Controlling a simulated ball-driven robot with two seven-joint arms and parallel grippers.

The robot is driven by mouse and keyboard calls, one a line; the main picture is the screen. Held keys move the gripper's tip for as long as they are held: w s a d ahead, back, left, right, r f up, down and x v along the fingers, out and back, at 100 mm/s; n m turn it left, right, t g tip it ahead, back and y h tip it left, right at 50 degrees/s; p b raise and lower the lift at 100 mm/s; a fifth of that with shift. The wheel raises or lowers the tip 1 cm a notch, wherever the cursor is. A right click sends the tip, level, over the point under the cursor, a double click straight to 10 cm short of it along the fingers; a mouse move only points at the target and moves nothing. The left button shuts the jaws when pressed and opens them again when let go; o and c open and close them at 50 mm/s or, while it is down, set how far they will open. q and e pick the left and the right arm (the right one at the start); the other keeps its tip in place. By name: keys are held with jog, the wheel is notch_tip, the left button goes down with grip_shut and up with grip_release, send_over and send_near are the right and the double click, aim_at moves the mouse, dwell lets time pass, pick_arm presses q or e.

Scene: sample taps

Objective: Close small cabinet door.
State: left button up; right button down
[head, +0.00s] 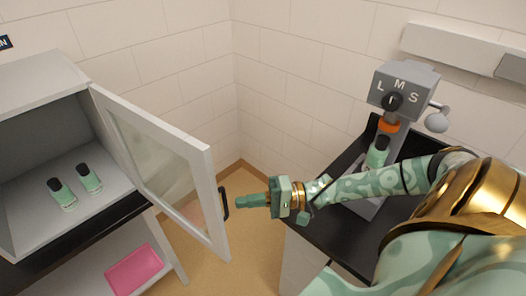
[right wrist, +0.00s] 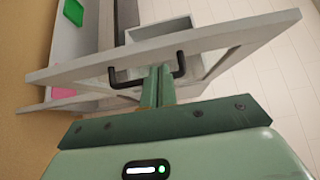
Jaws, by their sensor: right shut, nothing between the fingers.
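The small cabinet (head: 45,85) stands at the left in the head view, its grey-framed glass door (head: 160,165) swung wide open toward the right. A black handle (head: 225,204) is on the door's outer face near its free edge; it also shows in the right wrist view (right wrist: 181,68). My right gripper (head: 240,201) is shut and empty, its fingertips pointing left, close beside the handle. In the right wrist view the shut fingers (right wrist: 158,75) lie across the span of the handle; I cannot tell whether they touch it. My left gripper is not in view.
Two green bottles (head: 62,194) (head: 90,178) stand inside the cabinet. A pink tray (head: 134,270) lies on the shelf below. At the right, a grey tap device (head: 400,90) marked L, M, S stands on a black counter (head: 318,229) with a green bottle (head: 377,151) under it.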

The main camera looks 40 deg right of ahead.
jog(key=x, duration=0.3)
jog(key=shift+w+a, duration=0.25)
jog(key=shift+a, duration=0.05)
jog(key=shift+a+p, duration=0.1)
jog(key=shift+p, duration=0.2)
